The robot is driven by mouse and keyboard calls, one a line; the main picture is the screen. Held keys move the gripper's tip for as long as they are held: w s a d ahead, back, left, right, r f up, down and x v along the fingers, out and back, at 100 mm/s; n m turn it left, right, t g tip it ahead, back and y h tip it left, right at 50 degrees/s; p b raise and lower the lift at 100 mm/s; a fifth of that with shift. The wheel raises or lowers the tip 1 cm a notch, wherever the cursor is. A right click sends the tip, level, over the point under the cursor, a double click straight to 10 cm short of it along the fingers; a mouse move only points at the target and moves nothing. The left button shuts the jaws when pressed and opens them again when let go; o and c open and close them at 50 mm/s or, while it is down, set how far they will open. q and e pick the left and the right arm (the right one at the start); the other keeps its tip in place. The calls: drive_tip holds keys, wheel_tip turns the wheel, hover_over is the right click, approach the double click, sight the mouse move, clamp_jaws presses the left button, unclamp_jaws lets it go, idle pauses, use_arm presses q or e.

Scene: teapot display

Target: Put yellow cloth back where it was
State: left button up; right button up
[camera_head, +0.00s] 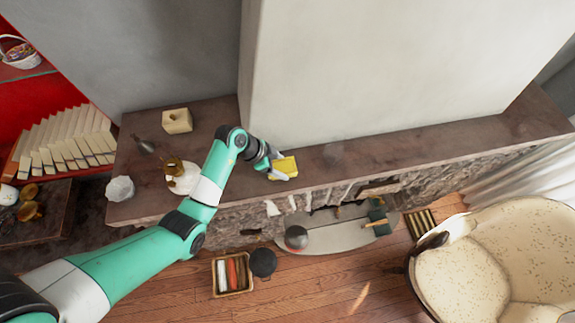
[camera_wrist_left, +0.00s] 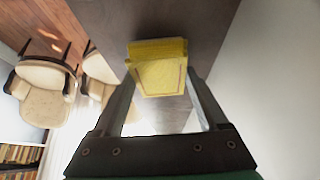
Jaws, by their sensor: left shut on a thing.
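The yellow cloth (camera_head: 286,165) is a small folded block in my left gripper (camera_head: 280,172), over the mantel shelf (camera_head: 345,160) beside the white chimney wall. In the left wrist view the cloth (camera_wrist_left: 160,68) sits between the two fingertips of my left gripper (camera_wrist_left: 158,82), which is shut on it. I cannot tell whether the cloth touches the shelf. My right gripper is not in view.
The shelf right of my gripper is largely clear. An armchair (camera_head: 490,260) stands below.

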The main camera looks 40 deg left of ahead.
use_arm(q)
drive_tip(key=shift+s+f, duration=0.15)
drive_tip(key=shift+f, duration=0.3)
drive_tip(key=o, duration=1.2)
drive_tip(key=v, duration=1.2)
drive_tip(key=shift+r, duration=0.1)
